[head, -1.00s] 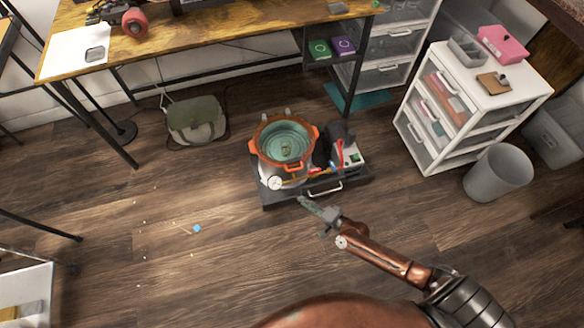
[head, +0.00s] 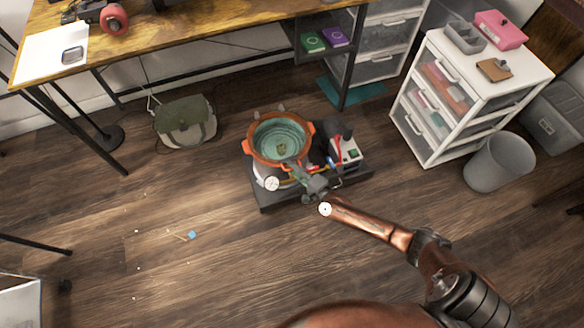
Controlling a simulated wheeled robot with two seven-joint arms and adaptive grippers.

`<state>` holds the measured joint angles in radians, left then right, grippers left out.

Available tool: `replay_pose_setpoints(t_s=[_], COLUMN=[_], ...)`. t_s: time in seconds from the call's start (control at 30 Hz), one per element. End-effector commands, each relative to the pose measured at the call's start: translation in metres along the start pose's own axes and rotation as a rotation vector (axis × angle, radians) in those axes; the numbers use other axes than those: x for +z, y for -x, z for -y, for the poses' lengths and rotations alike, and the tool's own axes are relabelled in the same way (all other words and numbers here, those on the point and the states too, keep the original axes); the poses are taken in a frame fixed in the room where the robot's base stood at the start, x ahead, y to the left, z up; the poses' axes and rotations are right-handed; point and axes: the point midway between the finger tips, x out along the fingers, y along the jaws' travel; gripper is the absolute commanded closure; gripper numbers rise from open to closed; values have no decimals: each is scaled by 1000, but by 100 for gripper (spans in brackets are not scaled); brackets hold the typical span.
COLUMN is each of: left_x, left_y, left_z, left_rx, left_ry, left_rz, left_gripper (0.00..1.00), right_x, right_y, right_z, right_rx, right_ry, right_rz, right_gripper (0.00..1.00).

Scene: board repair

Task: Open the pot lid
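An orange pot (head: 252,150) stands on a dark low unit on the floor. Inside its orange rim is a round teal surface (head: 290,133) with a small olive knob-like spot (head: 281,148) at its middle; I cannot tell whether this is the lid or the pot's inside. My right gripper (head: 299,173) is at the front right of the pot, its fingers pointing up-left at the pot's near rim and partly covering the front handle area. I cannot tell whether it touches the pot or how far its fingers are apart. My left gripper is not in view.
The dark unit (head: 277,203) also carries a white dial (head: 272,184) and a box with red wires (head: 346,150). A workbench (head: 200,33) is behind, with a bag (head: 185,122) beneath. White drawers (head: 428,105) and a grey bin (head: 497,162) stand right. Floor in front is mostly clear.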

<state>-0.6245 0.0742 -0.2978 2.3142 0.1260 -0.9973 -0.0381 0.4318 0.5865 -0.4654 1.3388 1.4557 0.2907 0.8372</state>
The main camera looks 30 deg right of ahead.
Motion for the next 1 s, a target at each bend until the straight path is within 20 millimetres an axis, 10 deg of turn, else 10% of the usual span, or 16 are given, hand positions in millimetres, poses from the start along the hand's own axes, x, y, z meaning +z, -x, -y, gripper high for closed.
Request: replay_pose_setpoints(t_s=[0.57,1.0], left_x=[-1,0], left_y=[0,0], left_z=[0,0], left_rx=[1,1], left_ry=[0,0], left_rz=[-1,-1], left_gripper=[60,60], right_x=[0,0], right_y=[0,0], right_z=[0,0], right_rx=[0,1], right_ry=[1,1], right_rz=[0,0], right_gripper=[100,100])
